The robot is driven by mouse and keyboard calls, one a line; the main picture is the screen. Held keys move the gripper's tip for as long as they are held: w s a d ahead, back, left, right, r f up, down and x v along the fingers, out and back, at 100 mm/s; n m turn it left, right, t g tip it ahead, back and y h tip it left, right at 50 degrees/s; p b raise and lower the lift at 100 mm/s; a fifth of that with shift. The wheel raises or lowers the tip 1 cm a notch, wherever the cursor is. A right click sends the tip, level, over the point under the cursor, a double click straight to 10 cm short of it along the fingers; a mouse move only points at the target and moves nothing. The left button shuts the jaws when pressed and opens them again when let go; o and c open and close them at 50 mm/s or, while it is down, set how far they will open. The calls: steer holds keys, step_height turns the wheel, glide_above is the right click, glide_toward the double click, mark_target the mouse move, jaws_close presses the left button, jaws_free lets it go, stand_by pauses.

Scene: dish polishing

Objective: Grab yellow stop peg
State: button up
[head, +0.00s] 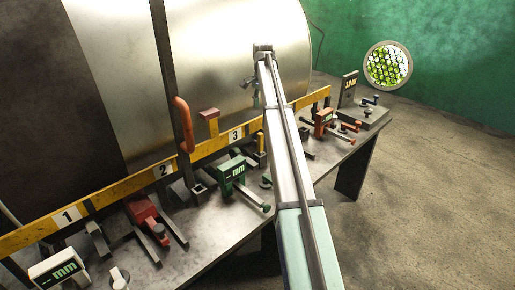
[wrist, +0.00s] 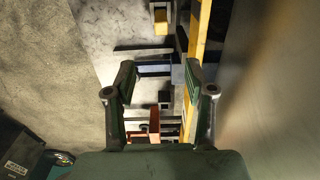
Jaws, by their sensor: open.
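A small yellow block (wrist: 161,24), which looks like the stop peg, sits in a dark holder at the top of the wrist view. My gripper (wrist: 158,72) is open, with its two green fingers apart and nothing held between them. The yellow block lies beyond the fingertips, apart from them. In the head view a short yellow upright piece (head: 261,143) stands on the bench just left of my arm; I cannot tell whether it is the same piece. My fingers are too small to read clearly in the head view.
A yellow rail (wrist: 202,38) numbered in the head view (head: 110,194) runs along the bench (head: 215,228) beside a large metal drum (head: 230,45). Red, green and orange clamps (head: 232,172) stand along the bench. An orange part (wrist: 154,122) lies below the fingers in the wrist view.

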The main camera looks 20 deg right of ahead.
mark_target(260, 133)
steer(key=f+p, duration=0.1)
steer(key=f, duration=0.3)
steer(key=f+p, duration=0.1)
steer(key=f, duration=0.2)
steer(key=f+p, duration=0.1)
steer(key=f, duration=0.3)
steer(key=shift+w+a+f, duration=0.1)
steer(key=shift+a+f, duration=0.15)
steer(key=shift+f, duration=0.05)
steer(key=shift+f+p, duration=1.45)
steer(key=shift+f, duration=1.1)
jaws_close()
